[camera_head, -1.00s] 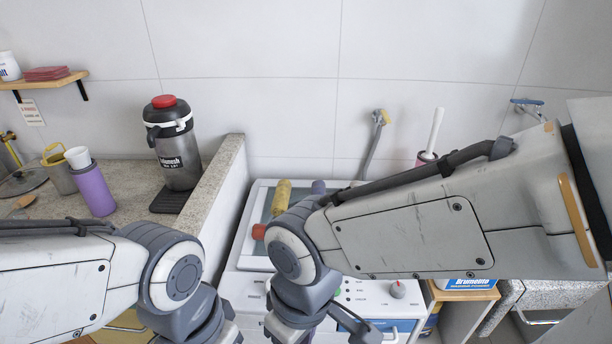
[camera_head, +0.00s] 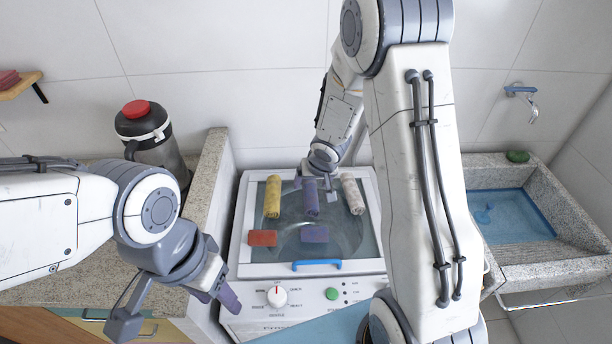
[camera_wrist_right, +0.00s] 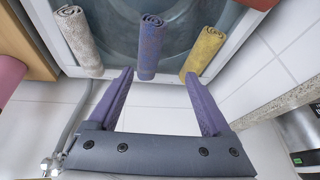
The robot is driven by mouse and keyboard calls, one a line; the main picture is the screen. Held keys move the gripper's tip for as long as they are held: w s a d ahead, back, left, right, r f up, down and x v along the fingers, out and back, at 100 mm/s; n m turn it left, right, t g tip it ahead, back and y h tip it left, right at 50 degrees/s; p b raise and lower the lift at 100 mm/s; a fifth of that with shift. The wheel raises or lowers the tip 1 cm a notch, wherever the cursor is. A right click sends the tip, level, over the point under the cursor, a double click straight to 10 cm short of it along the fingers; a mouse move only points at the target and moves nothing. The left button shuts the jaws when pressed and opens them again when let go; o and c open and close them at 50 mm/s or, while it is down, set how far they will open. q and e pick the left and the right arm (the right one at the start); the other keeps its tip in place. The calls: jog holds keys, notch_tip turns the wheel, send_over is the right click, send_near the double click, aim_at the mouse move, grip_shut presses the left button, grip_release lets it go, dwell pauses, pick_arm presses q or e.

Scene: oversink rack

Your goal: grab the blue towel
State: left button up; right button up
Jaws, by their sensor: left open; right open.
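The rolled blue towel (camera_head: 311,199) lies on the glass lid of the washing machine, between a yellow rolled towel (camera_head: 272,197) and a whitish rolled towel (camera_head: 352,195). My right gripper (camera_head: 315,184) is open at the far end of the blue towel. In the right wrist view the blue towel (camera_wrist_right: 150,48) has its near end about between the two open fingertips (camera_wrist_right: 159,74), with nothing held. Whether a finger touches it cannot be told. A small folded blue cloth (camera_head: 315,234) lies nearer the front. My left gripper (camera_head: 175,308) is open and empty, left of the machine's front.
A folded red cloth (camera_head: 262,238) lies on the lid's front left. A stone sink (camera_head: 510,215) is at the right. The tiled wall is close behind the machine.

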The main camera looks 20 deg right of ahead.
aim_at(313, 196)
jog(key=shift+m+y, duration=0.5)
jog(key=shift+m, duration=0.3)
jog(key=w+d+f, duration=0.1)
jog(key=f, duration=0.1)
jog(key=d+f, duration=0.1)
jog(key=f, duration=0.1)
jog(key=w+d+f, duration=0.1)
jog(key=f, duration=0.1)
jog(key=shift+w+f, duration=0.3)
jog(key=shift+a+b+x, duration=0.15)
jog(key=shift+b+x, duration=0.2)
jog(key=shift+x, duration=1.15)
jog(key=shift+a+b+x, duration=0.15)
jog(key=shift+b+x, duration=0.2)
jog(key=shift+x, duration=1.2)
pick_arm(q)
jog(key=shift+f, duration=0.1)
pick_arm(e)
jog(key=shift+s, duration=0.2)
jog(key=c, duration=1.1)
